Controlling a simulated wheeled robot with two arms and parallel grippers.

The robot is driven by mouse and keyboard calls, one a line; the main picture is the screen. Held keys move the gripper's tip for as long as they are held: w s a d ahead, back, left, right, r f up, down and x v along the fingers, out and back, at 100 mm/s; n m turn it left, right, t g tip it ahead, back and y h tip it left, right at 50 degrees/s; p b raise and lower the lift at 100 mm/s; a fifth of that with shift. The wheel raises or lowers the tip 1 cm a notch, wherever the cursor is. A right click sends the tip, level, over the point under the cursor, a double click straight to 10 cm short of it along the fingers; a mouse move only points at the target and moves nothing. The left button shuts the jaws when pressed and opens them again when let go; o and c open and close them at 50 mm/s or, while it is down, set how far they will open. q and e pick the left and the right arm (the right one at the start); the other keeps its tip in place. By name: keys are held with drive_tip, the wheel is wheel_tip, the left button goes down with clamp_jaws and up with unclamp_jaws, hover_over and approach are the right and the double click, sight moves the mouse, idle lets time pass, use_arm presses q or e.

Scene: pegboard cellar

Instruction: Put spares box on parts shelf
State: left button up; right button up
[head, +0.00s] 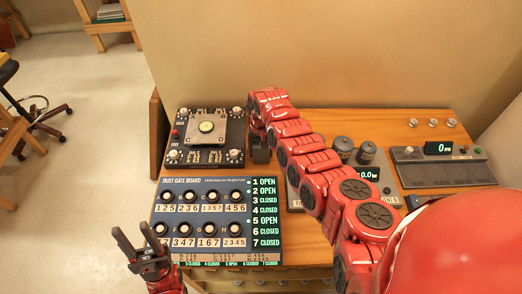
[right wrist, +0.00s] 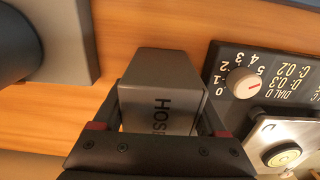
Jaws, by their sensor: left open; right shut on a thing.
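My right gripper (head: 261,140) reaches over the back of the wooden workbench. It is shut on a small grey box (right wrist: 158,82), with a finger on each side. The visible letters on the box read "HOS", with the rest cut off; the box also shows as a dark block in the head view (head: 261,155). I cannot tell whether it touches the bench. I see no box marked as spares. My left gripper (head: 133,233) is open and empty at the lower left, left of the dust gate board. I cannot identify the parts shelf for certain.
The dust gate board (head: 217,217) and a dial panel (head: 205,138) fill the bench's left side. Two dark cylinders (head: 354,150) stand on a panel with a display, partly behind my right arm. A meter box (head: 442,166) is at right. A wooden shelf unit (head: 108,26) stands far left.

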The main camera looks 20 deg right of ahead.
drive_tip(key=shift+f, duration=0.2)
drive_tip(key=o, duration=1.4)
drive_tip(key=shift+r, duration=0.1)
